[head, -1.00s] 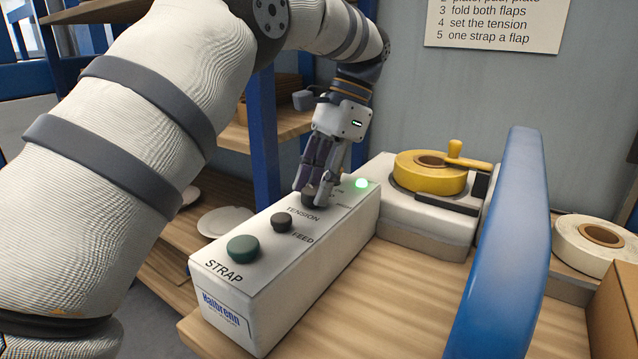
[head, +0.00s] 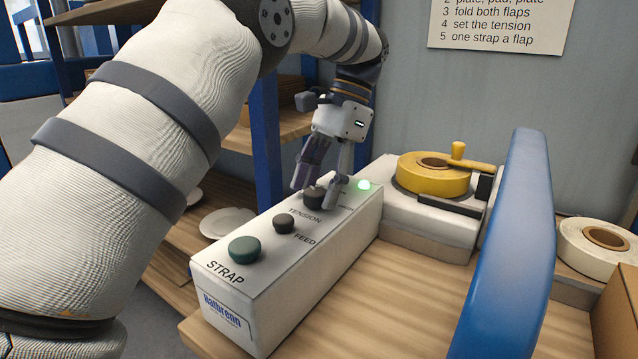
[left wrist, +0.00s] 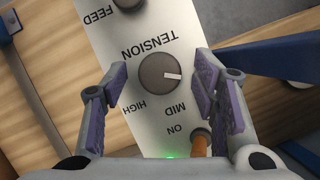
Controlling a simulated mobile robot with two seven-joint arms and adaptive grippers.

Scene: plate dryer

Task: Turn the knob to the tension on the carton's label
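The dark tension knob (head: 313,198) sits on top of the white control box (head: 255,318). In the left wrist view the knob (left wrist: 158,75) has a white pointer mark aimed right, toward a fingertip. There MID is printed below right of the knob and HIGH below left; no LOW label is readable. My left gripper (head: 316,194) is open around the knob. The wrist view shows a gap between the knob and each finger of the gripper (left wrist: 160,85). A brown carton (head: 617,318) is cut off at the right edge; its label is not visible. My right gripper is not in view.
A black FEED button (head: 284,224) and a green STRAP button (head: 244,249) lie along the box. A green lamp (head: 364,185) is lit behind the knob. A yellow reel (head: 433,180) and a blue arch (head: 507,250) stand to the right. A notice (head: 500,22) hangs on the wall.

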